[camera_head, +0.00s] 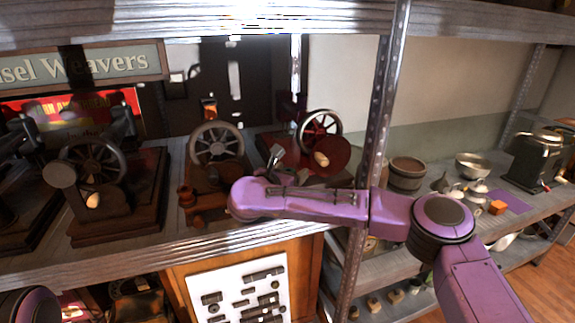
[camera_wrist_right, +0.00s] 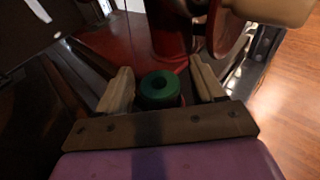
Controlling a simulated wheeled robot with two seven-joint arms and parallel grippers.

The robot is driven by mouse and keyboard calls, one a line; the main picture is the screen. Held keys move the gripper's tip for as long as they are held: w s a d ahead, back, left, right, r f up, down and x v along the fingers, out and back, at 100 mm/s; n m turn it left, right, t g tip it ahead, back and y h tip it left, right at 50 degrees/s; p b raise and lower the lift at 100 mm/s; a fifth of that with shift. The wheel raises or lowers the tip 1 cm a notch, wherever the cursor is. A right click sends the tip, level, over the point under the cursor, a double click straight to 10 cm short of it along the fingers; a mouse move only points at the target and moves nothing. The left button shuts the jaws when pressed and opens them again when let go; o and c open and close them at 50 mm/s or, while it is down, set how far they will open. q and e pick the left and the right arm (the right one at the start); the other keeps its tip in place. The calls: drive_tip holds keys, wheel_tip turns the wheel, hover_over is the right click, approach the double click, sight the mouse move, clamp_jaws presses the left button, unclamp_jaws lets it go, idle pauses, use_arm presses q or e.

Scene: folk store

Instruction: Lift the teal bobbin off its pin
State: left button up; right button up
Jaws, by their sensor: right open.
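The gripper is open, with a finger on each side and visible gaps to the bobbin. The pin is not clearly visible. In the head view, my right arm crosses in front of the red sewing machine (camera_head: 322,152) and I cannot make out the bobbin. My left gripper is out of view.
The red machine's body (camera_wrist_right: 172,30) rises just beyond the bobbin. More old machines with handwheels (camera_head: 216,145) stand left on the shelf. A metal shelf post (camera_head: 378,110) stands close to my right arm. A wooden pot (camera_head: 406,174) and bowl (camera_head: 472,165) are farther right.

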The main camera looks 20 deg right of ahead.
drive_tip(key=shift+w+d+f, duration=0.15)
drive_tip(key=shift+w+d, duration=0.25)
drive_tip(key=shift+d, duration=0.05)
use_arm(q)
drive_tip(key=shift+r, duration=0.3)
use_arm(e)
drive_tip(key=shift+a, duration=0.1)
drive_tip(key=c, duration=1.1)
drive_tip(key=shift+o, duration=0.2)
drive_tip(key=shift+r+b, duration=0.3)
drive_tip(key=shift+b, duration=0.25)
drive_tip(key=b, duration=0.1)
drive_tip(key=r+b, duration=0.2)
drive_tip(key=shift+s+a+r, duration=0.25)
drive_tip(key=shift+s+a, duration=0.1)
drive_tip(key=shift+s, duration=0.05)
use_arm(q)
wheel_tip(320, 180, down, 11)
drive_tip(key=b, duration=0.7)
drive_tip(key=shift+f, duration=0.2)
use_arm(e)
drive_tip(key=f+v, duration=0.3)
drive_tip(key=v, duration=1.3)
drive_tip(key=shift+s+a, duration=0.4)
drive_tip(key=shift+s, duration=0.1)
